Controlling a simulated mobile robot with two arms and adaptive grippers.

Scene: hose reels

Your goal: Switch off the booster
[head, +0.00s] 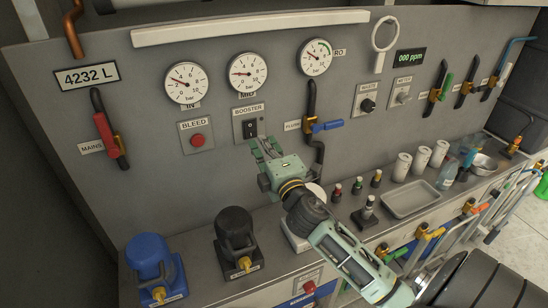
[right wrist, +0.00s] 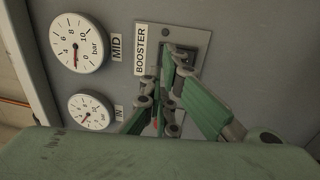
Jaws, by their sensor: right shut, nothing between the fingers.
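The booster switch (head: 250,129) is a black rocker on a grey plate labelled BOOSTER, on the wall panel below the middle gauge. My right gripper (head: 262,147) is shut and empty, with its fingertips just below and right of the rocker in the head view. In the right wrist view the shut fingertips (right wrist: 170,75) overlap the switch plate (right wrist: 199,44) and hide most of the rocker. I cannot tell whether they touch it, nor which way the rocker is set. My left gripper is not in view.
The BLEED button (head: 198,140) is left of the switch. A black pipe with a blue-handled valve (head: 326,126) is close on the right. Below, the counter holds a blue pump (head: 150,262), a black pump (head: 236,236), small bottles and a metal tray (head: 410,199).

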